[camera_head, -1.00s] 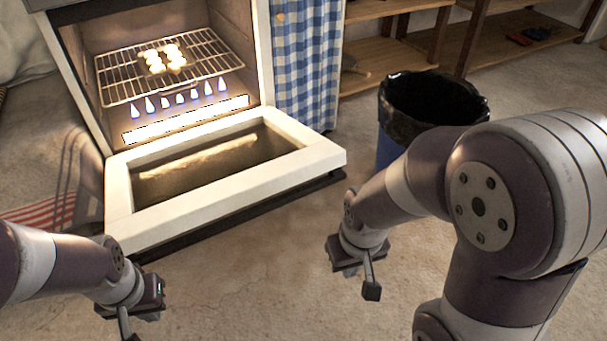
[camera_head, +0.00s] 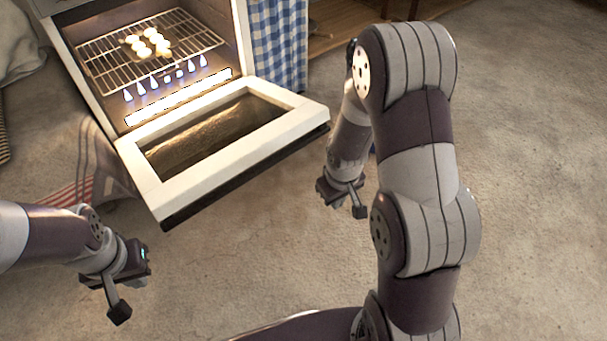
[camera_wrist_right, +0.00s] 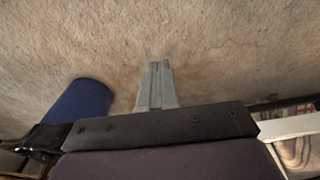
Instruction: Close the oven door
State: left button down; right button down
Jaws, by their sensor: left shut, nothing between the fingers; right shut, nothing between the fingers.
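The oven (camera_head: 50,30) stands at the upper left of the head view. Its white-framed door (camera_head: 240,152) with a dark glass panel hangs open, folded down toward me. The door's near edge sits above the floor. My left gripper (camera_head: 118,312) is shut and empty, in front of the door's left corner and apart from it. My right gripper (camera_head: 359,210) is shut and empty, just right of the door's right corner and apart from it. In the right wrist view its fingers (camera_wrist_right: 157,85) are together over bare floor, and the door's white edge (camera_wrist_right: 287,126) shows at lower right.
Inside the oven, several pale food pieces (camera_head: 148,42) lie on a wire rack (camera_head: 105,55) above lit flames. A blue-checked curtain (camera_head: 280,45) hangs beside the oven. A blue bin (camera_wrist_right: 78,108) is mostly hidden by my right arm in the head view. Floor before the door is clear.

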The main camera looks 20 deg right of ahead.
jog(key=w+d+f+n+t+b, duration=0.35)
jog(key=w+f+n, duration=0.2)
jog(key=f, duration=0.45)
jog(key=w+d+f+n+t+b, duration=0.2)
jog(key=w+f+n+t+b, duration=0.25)
jog(key=f, duration=0.65)
jog(key=w+d+f+n+t+b, duration=0.25)
jog(key=w+f+n, duration=0.35)
jog(key=f, duration=0.4)
jog(key=s+a+r+n+t+y+b, duration=0.15)
jog(key=r+n+t+y, duration=0.3)
jog(key=n, duration=0.65)
jog(key=a+r+n+t+y+b, duration=0.2)
jog(key=r+n+t+y, duration=0.3)
jog(key=n, duration=0.6)
jog(key=r+b+x, duration=0.1)
jog(key=b+x, duration=0.1)
jog(key=x, duration=0.4)
jog(key=d+r+b+x, duration=0.1)
jog(key=b+x, duration=0.2)
jog(key=x, duration=0.3)
jog(key=shift+s+r+t+h, duration=0.2)
jog(key=shift+r+t+h, duration=0.15)
jog(key=shift+t+h, duration=0.1)
jog(key=shift+d+r, duration=0.1)
jog(key=shift+d, duration=0.05)
